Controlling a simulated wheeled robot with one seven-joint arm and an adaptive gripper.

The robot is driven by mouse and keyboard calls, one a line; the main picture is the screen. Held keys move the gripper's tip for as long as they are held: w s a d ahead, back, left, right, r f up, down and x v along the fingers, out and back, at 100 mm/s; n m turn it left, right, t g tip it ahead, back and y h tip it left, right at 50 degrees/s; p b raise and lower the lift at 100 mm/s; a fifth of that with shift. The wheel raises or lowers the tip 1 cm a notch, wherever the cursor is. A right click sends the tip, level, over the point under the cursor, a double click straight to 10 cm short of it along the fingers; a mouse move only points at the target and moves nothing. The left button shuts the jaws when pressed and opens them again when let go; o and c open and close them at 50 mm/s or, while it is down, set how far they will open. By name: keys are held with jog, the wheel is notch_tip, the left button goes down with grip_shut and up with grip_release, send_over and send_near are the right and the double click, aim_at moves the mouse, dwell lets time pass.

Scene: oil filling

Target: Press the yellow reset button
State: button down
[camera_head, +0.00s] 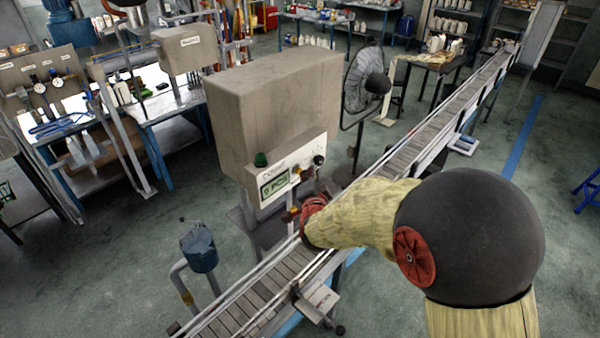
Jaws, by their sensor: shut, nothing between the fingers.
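The grey filling machine (275,100) has a white control panel (292,181) on its lower front. The panel carries a small display (275,185), a green dome (261,159), a black knob (319,160) and a small yellowish button (296,170), apparently the reset button. My arm reaches in from the right, and its red-capped wrist is just below and right of the panel. My gripper (291,213) is small and partly hidden at the wrist's end, shut and empty, close under the panel. I see no contact with the button.
Workbenches line the left; the lower-left floor is clear.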

jog(key=shift+w+a, duration=0.3)
jog(key=shift+a, duration=0.05)
dwell(0.5)
jog(key=shift+s+d+b, duration=0.1)
jog(key=shift+b, duration=0.3)
jog(key=shift+s+d+b, duration=0.5)
jog(key=shift+d, duration=0.1)
jog(key=s+d+b, duration=0.1)
jog(key=d, duration=0.1)
jog(key=s+d+b, duration=0.1)
jog(key=s+d, duration=0.1)
jog(key=shift+b, duration=0.4)
dwell(0.7)
